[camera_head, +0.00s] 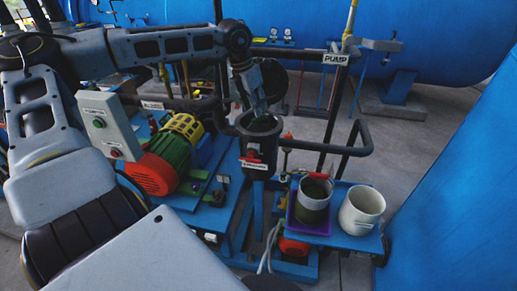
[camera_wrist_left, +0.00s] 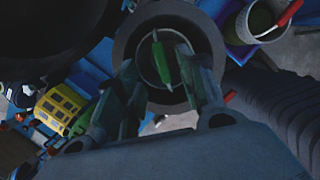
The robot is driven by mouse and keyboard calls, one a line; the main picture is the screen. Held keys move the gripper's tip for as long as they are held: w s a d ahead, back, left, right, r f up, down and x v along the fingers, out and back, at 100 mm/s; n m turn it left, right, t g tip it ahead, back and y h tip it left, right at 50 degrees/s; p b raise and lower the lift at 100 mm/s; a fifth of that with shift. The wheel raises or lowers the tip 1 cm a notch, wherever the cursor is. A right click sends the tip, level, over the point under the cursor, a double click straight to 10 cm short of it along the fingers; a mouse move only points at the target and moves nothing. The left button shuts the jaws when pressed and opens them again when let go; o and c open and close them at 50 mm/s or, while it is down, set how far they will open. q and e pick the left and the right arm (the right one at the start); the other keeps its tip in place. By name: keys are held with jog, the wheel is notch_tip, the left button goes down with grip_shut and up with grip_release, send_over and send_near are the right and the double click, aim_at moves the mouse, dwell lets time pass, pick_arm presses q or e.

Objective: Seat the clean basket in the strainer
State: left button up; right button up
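The strainer (camera_head: 253,158) is a dark upright pot with its round mouth open. It also shows in the wrist view as a dark ring (camera_wrist_left: 124,38). Inside the ring is a round basket rim with a green handle bar (camera_wrist_left: 161,62), which looks like the clean basket; how deep it sits I cannot tell. My left gripper (camera_head: 257,108) points down into the strainer's mouth. In the wrist view its fingers (camera_wrist_left: 158,75) are apart, on either side of the green bar, with a visible gap. My right gripper is not in view.
A raised round dark lid (camera_head: 273,80) stands behind the mouth. To the right, a blue cart holds a purple tray (camera_head: 296,222) with a red-handled container (camera_head: 314,205) and a white bucket (camera_head: 362,212). A green-and-red motor (camera_head: 172,160) and grey control box (camera_head: 108,124) are left.

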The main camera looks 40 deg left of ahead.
pick_arm(q)
jog(key=shift+f, duration=0.15)
jog(key=shift+p+x, duration=0.55)
jog(key=shift+x, duration=1.9)
jog(key=shift+s, duration=0.15)
grip_shut()
